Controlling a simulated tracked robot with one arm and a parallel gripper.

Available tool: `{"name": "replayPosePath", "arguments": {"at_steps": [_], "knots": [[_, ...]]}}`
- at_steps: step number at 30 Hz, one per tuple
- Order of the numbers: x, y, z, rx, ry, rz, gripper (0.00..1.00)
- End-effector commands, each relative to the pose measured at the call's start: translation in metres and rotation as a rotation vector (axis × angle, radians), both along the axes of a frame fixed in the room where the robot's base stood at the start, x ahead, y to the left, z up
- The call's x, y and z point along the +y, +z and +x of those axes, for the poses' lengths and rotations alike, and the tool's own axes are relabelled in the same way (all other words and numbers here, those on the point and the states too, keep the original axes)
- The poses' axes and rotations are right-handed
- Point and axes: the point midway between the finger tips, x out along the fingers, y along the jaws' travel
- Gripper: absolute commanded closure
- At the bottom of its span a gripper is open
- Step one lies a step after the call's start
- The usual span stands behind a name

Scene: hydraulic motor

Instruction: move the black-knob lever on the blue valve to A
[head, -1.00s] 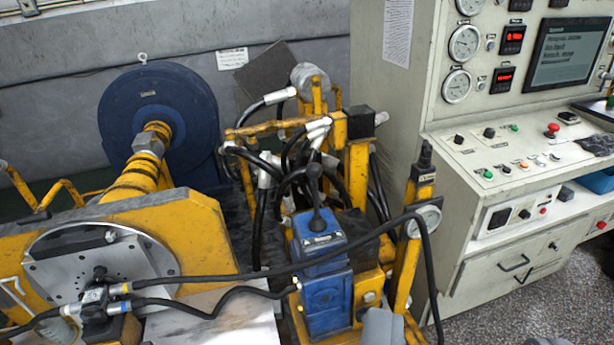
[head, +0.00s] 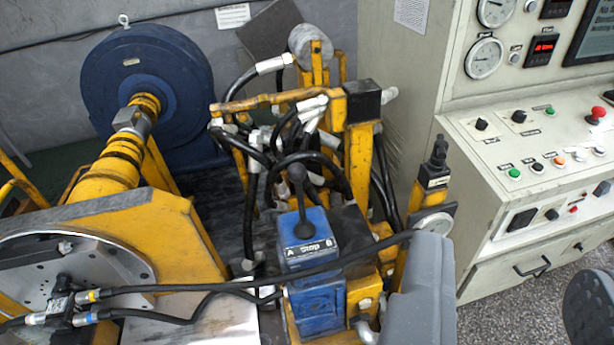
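The blue valve (head: 316,299) stands low in the middle of the head view. Its top plate reads A at left, Stop in the middle and B at right. The black-knob lever (head: 297,174) rises from the valve top behind the Stop mark, roughly upright with a slight lean left in the picture. My gripper (head: 515,255) shows as a grey finger at lower centre right and a darker finger at the right edge, spread apart with nothing between them. It is right of the valve and not touching the lever. The lower parts of the fingers are cut off by the frame.
A black hose (head: 230,287) crosses the front of the valve. Yellow frame posts (head: 358,170) and more hoses crowd behind the lever. A gauge post (head: 430,190) stands right of the valve. The control cabinet (head: 478,235) fills the right side.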

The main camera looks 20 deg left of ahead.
Motion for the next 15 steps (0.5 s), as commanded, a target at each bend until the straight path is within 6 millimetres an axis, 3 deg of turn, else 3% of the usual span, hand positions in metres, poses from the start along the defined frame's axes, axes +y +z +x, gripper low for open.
{"name": "replayPosePath", "arguments": {"at_steps": [11,15], "knots": [[0.000,0.000,0.001,0.000,-0.001,-0.001,0.69],[-0.006,-0.002,0.019,-0.007,-0.010,-0.013,0.69]]}}
